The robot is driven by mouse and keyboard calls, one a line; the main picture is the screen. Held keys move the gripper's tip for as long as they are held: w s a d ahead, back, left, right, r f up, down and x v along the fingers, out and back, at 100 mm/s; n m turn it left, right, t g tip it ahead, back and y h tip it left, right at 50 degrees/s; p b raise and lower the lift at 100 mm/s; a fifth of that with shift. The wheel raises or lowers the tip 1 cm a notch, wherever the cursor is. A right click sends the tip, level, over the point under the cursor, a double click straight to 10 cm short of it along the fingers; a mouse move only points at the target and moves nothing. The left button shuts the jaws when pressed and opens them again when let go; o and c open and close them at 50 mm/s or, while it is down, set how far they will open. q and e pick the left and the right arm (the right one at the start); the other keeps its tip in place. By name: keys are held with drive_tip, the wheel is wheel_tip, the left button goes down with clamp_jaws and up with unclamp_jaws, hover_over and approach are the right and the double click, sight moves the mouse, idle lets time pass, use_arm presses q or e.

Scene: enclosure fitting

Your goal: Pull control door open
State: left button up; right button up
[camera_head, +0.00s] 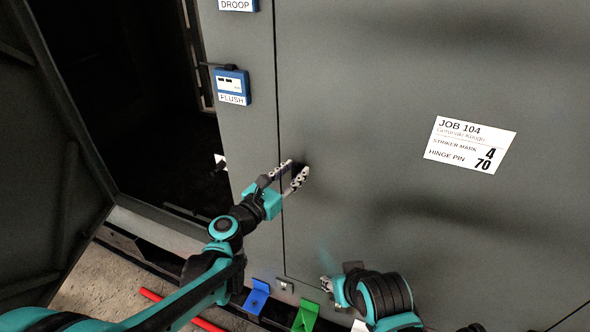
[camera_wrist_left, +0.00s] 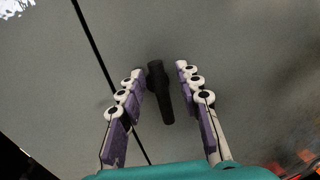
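The control door (camera_head: 400,90) is a large grey panel, flush with the panel on its left along a thin dark seam. It carries a white label (camera_head: 469,145) reading JOB 104, striker mark 4, hinge pin 70. A black handle (camera_wrist_left: 160,95) sticks out of the door near the seam; the fingers partly hide it in the head view. My left gripper (camera_head: 296,168) is open with one finger on each side of the handle, and gaps show on both sides in the left wrist view. My right gripper (camera_head: 328,288) is low by the door's bottom edge; its fingers are too small to judge.
A dark open bay (camera_head: 150,100) lies left of the narrow panel. Blue boxes marked FLUSH (camera_head: 232,86) and DROOP (camera_head: 238,5) sit on that panel. Blue (camera_head: 257,296) and green (camera_head: 306,317) pieces are at the bottom, and a red bar (camera_head: 150,295) lies on the floor.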

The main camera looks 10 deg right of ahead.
use_arm(q)
drive_tip(key=shift+w+d, duration=0.3)
clamp_jaws()
